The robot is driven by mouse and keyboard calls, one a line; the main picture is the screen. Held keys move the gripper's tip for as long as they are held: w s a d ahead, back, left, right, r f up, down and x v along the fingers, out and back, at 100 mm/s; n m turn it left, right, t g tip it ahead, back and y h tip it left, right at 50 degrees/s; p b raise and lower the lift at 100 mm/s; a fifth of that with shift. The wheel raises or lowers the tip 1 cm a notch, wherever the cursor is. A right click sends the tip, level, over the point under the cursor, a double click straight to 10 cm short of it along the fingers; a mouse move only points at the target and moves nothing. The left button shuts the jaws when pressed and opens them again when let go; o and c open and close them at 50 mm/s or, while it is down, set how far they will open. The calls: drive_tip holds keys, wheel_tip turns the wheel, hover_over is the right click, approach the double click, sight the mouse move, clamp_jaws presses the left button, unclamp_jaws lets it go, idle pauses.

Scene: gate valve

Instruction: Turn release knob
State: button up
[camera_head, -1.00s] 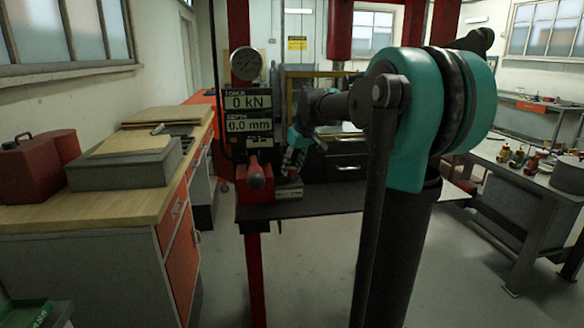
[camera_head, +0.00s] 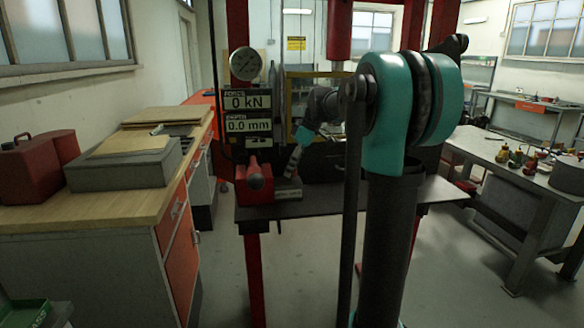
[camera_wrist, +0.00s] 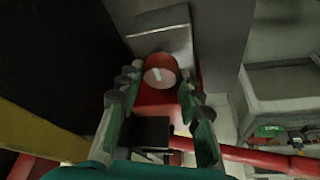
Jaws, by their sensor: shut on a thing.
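The release knob (camera_wrist: 160,71), a round red knob with a pale mark on its face, shows in the wrist view between my two fingertips. My gripper (camera_wrist: 158,84) is shut on it, one finger on each side. In the head view my gripper (camera_head: 292,163) is small and partly dark, just right of the red pump unit (camera_head: 255,181) on the press. The knob itself cannot be made out in the head view.
A pressure gauge (camera_head: 245,64) and displays reading 0 kN and 0.0 mm (camera_head: 247,113) stand above the pump unit. The press's dark table (camera_head: 330,205) lies below. A wooden workbench (camera_head: 100,200) is on the left, a metal table (camera_head: 500,165) on the right.

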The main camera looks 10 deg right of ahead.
idle(0.4)
drive_tip(key=o, duration=1.1)
drive_tip(key=shift+o, duration=0.2)
drive_tip(key=v, duration=1.2)
drive_tip(key=shift+s, duration=0.1)
